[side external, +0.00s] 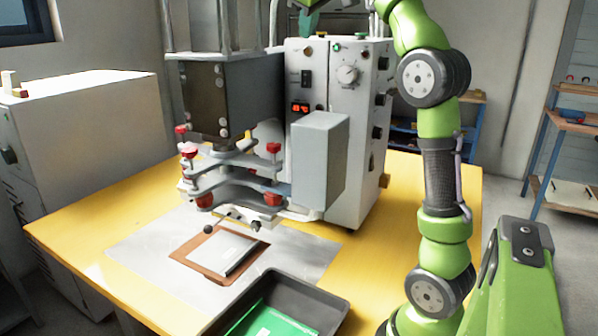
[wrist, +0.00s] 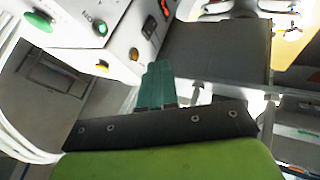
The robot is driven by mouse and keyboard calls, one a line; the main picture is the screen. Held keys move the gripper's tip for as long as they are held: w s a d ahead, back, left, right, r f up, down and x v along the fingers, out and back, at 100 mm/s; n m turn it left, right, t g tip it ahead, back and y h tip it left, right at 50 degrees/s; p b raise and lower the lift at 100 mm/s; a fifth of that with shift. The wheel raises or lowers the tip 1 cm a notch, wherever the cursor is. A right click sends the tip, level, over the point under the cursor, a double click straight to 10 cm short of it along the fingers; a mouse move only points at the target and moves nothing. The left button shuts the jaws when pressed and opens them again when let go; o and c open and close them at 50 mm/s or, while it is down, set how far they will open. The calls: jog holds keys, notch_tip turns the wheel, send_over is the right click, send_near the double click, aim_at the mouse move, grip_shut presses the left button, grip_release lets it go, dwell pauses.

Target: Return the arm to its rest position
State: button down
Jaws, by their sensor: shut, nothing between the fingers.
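My gripper (side external: 306,24) is at the top edge of the side external view, high up near the top of the welding machine (side external: 330,75). Only its teal fingers and a little green show there; the rest is cut off. In the wrist view the teal fingers (wrist: 157,70) lie together, shut with nothing between them. My green arm stands raised at the right of the machine. The machine's panel with coloured buttons also shows in the wrist view (wrist: 120,40), close to the fingers.
A brown frame (side external: 188,262) with a pale sheet lies on a silver plate (side external: 135,245) below the press. A dark tray (side external: 330,306) holding something green is at the front of the yellow table (side external: 70,238). A white cabinet (side external: 95,130) stands left; shelves (side external: 572,125) stand right.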

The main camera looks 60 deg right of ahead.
jog(key=s+a+f+m+t+y, duration=0.1)
jog(key=s+a+f+y, duration=0.3)
jog(key=a+f, duration=0.8)
jog(key=s+a+f+m+t+y, duration=0.1)
jog(key=s+a+f+y, duration=0.3)
jog(key=a+f, duration=0.9)
jog(key=s+f, duration=0.3)
jog(key=f, duration=0.2)
jog(key=shift+s+f+m, duration=0.2)
jog(key=shift+f+m, duration=0.05)
jog(key=shift+m, duration=0.05)
